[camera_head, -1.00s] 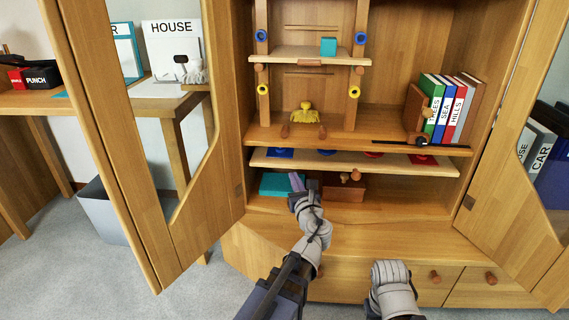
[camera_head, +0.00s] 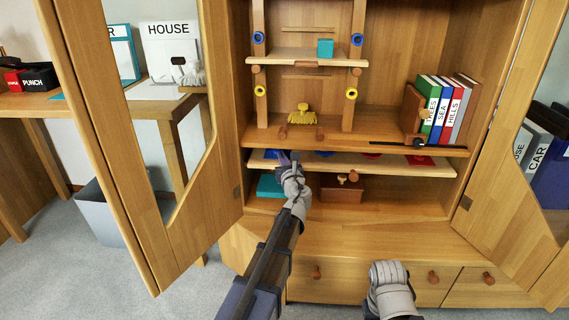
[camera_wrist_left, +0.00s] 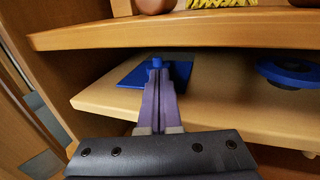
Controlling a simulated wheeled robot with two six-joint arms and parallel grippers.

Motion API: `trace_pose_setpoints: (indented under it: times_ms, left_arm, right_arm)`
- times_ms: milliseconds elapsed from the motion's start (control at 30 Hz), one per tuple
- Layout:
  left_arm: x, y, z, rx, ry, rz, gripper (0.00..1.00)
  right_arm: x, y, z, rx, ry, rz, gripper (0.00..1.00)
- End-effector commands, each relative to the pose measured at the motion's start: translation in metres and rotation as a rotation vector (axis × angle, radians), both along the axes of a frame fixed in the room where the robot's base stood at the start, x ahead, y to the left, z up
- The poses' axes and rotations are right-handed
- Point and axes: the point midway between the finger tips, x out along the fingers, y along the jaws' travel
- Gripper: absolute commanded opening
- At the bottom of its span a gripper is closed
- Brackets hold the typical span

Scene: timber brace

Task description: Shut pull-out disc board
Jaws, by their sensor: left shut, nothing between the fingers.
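The pull-out disc board (camera_head: 400,168) is a pale wooden board that juts out from under the middle shelf of the cabinet. It carries blue and red pieces, partly hidden by the shelf above. My left gripper (camera_head: 287,157) is shut and empty at the left part of the board. In the left wrist view its purple fingers (camera_wrist_left: 157,75) reach over the board (camera_wrist_left: 225,115), in front of a blue square piece (camera_wrist_left: 135,74) with a knob. Whether they touch the knob is unclear. My right gripper (camera_head: 388,275) is low in front of the drawers; its fingers cannot be made out.
The fixed shelf (camera_head: 350,140) lies close above the board. Below the board are a teal box (camera_head: 268,187) and a brown box (camera_head: 343,191). The open cabinet door (camera_head: 125,130) stands at the left. Books (camera_head: 440,112) stand on the shelf at right.

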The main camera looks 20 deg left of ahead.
Motion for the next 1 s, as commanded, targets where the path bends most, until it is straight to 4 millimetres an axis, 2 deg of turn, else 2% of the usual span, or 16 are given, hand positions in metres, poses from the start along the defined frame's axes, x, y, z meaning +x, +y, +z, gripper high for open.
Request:
trace_pose_setpoints:
  times_ms: [467,733,1000]
  left_arm:
    - [0.005,0.002,0.0,0.0,0.0,0.0,0.0]
    - [0.044,0.013,0.0,0.0,0.0,-0.001,0.0]
    - [0.047,0.015,0.001,0.001,0.0,-0.002,0.0]
  right_arm:
    - [0.0,0.0,0.0,0.0,0.0,0.0,0.0]
    - [0.0,0.0,0.0,0.0,0.0,0.0,0.0]
    - [0.0,0.0,0.0,0.0,0.0,0.0,0.0]
